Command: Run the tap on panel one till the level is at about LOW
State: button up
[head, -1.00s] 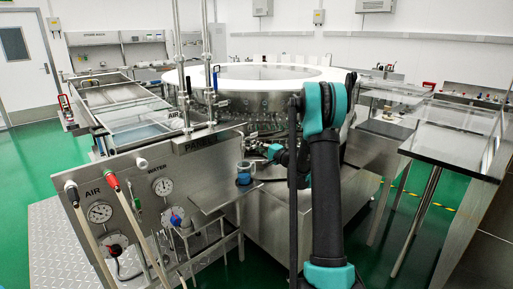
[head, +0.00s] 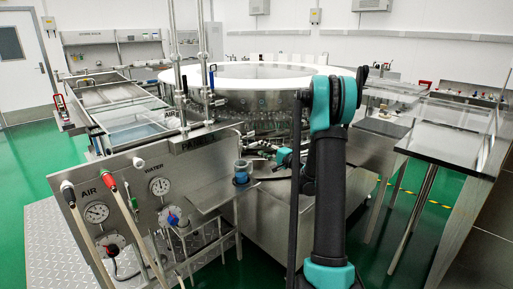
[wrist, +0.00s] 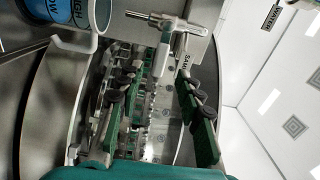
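The cup (head: 242,168), clear above and blue below, stands on a small metal shelf by the panel. It also shows at the top left of the wrist view (wrist: 68,12), with a white handle and HIGH and LOW marks. Its liquid level cannot be told. A metal tap with a cross handle (wrist: 165,22) shows at the top of the wrist view, beyond my fingertips and right of the cup. My gripper (wrist: 156,78) has its two green-padded fingers apart with nothing between them. In the head view my arm partly hides it. The steel panel (head: 140,200) carries gauges marked AIR and WATER.
Hoses with red and white ends (head: 108,180) hang before the panel. A large round steel washer (head: 260,98) stands behind it. Upright pipes with blue handles (head: 212,75) rise at the panel. A bench (head: 450,140) is on the right; green floor lies between.

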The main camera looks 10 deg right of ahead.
jog(key=shift+v, duration=2.6)
jog(key=shift+a, duration=0.1)
jog(key=s+a+f+n+g+h, duration=0.25)
jog(key=s+a, duration=0.25)
jog(key=s, duration=0.4)
jog(key=s+a+f+n+g+h, duration=0.1)
jog(key=s+a+n+g, duration=0.35)
jog(key=s, duration=0.45)
jog(key=s+d+f+n+g+h, duration=0.1)
jog(key=s+d+f+h, duration=0.1)
jog(key=s, duration=0.5)
jog(key=s+d+f+n+g+h, duration=0.1)
jog(key=s+d+f+h, duration=0.1)
jog(key=s, duration=0.6)
jog(key=s+d+f+n+g+h, duration=0.1)
jog(key=s+d+f+h, duration=0.1)
jog(key=s, duration=0.6)
jog(key=shift+d+f+n+h, duration=0.35)
jog(key=shift+f+h, duration=0.2)
jog(key=shift+f, duration=0.45)
